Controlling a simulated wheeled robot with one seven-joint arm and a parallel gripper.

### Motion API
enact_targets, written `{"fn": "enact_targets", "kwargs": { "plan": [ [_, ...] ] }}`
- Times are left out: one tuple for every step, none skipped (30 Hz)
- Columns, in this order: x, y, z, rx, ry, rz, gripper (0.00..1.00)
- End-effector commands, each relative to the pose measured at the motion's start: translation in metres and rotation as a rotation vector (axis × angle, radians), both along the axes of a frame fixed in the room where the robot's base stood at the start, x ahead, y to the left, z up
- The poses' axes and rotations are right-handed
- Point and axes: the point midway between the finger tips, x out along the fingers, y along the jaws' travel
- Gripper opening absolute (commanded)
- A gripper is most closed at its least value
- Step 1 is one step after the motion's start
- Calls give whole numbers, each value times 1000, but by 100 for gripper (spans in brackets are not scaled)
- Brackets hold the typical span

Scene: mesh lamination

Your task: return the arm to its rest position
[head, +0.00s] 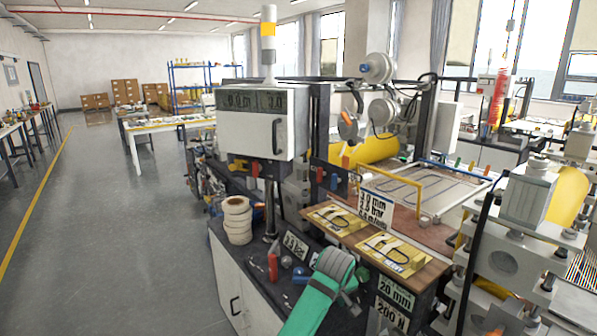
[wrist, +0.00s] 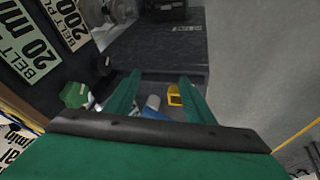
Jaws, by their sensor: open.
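My gripper (wrist: 160,80) shows in the wrist view as two green fingers standing apart, with nothing held between them. A dark bar crosses its green body in the foreground. In the head view a green and grey arm link (head: 312,302), which looks like mine, rises from the bottom edge in front of the dark bench. The gripper's fingers cannot be made out there.
In the wrist view, belt labels (wrist: 35,50) and a green knob (wrist: 75,95) lie close at left; a yellow bin (wrist: 174,95) shows beyond the fingers. White rolls (head: 237,220) stand on the bench. The floor (head: 110,220) at left is clear.

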Motion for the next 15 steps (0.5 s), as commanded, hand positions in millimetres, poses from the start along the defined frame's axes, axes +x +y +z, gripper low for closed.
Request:
{"fn": "enact_targets", "kwargs": {
  "plan": [
    [-4,-11,-12,-29,-7,-20,49],
    [-6,-18,-18,-47,-13,-31,49],
    [-10,-27,-28,-71,-23,-48,49],
    [-12,-35,-34,-92,-34,-63,49],
    [-15,-43,-42,-114,-46,-74,49],
    [-20,-53,-52,-143,-61,-92,49],
    [-23,-61,-58,-165,-73,-103,49],
    [-27,-67,-65,-186,-84,-113,49],
    [-32,-77,-73,-213,-102,-126,49],
    [-36,-83,-78,-233,-115,-134,49],
    [-40,-89,-84,-253,-129,-142,49],
    [-45,-97,-91,-278,-147,-149,49],
    [-50,-102,-97,-295,-161,-154,49],
    [-54,-107,-101,-312,-175,-160,49],
    [-61,-113,-108,-335,-192,-164,49]
  ]
}}
